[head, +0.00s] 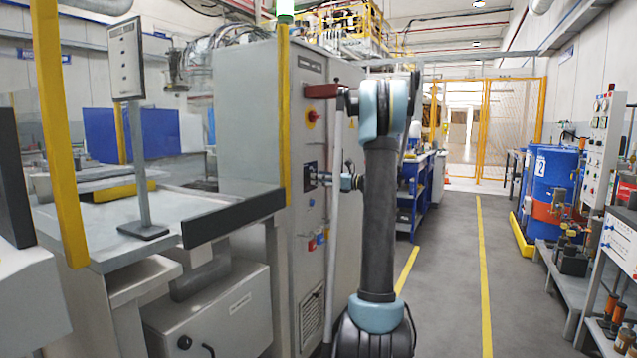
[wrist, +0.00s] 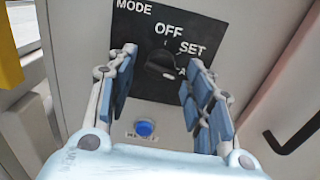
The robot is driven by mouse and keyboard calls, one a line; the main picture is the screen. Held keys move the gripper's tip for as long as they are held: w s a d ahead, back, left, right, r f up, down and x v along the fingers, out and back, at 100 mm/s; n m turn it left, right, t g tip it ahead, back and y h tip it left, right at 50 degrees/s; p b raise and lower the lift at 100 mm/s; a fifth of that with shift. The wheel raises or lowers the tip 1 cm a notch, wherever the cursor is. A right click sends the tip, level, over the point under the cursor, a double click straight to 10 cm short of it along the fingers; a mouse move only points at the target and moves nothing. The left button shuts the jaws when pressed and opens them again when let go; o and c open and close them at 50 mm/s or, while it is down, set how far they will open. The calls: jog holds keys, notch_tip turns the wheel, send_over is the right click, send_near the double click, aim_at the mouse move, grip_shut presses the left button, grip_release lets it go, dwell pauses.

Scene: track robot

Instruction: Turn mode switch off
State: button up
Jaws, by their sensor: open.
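The mode switch is a black rotary knob (wrist: 162,68) on a black plate (wrist: 190,22) marked MODE, OFF and SET, with a further label partly hidden by my right finger. The knob appears turned toward SET rather than straight at OFF, but its exact setting is hard to tell. My gripper (wrist: 162,56) is open, its blue-padded fingers on either side of the knob. I cannot tell whether either finger touches it. In the head view my gripper (head: 325,178) is at the dark switch plate (head: 309,170) on the grey cabinet's side.
A blue button (wrist: 144,128) with a small label sits below the switch plate. On the grey cabinet (head: 245,120) are a red-and-yellow knob (head: 311,116) above and blue and red controls (head: 318,240) below. A yellow post (head: 284,120) stands at its corner. The aisle (head: 450,280) is clear.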

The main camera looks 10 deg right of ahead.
jog(key=shift+w+a, duration=0.35)
jog(key=shift+a, duration=0.15)
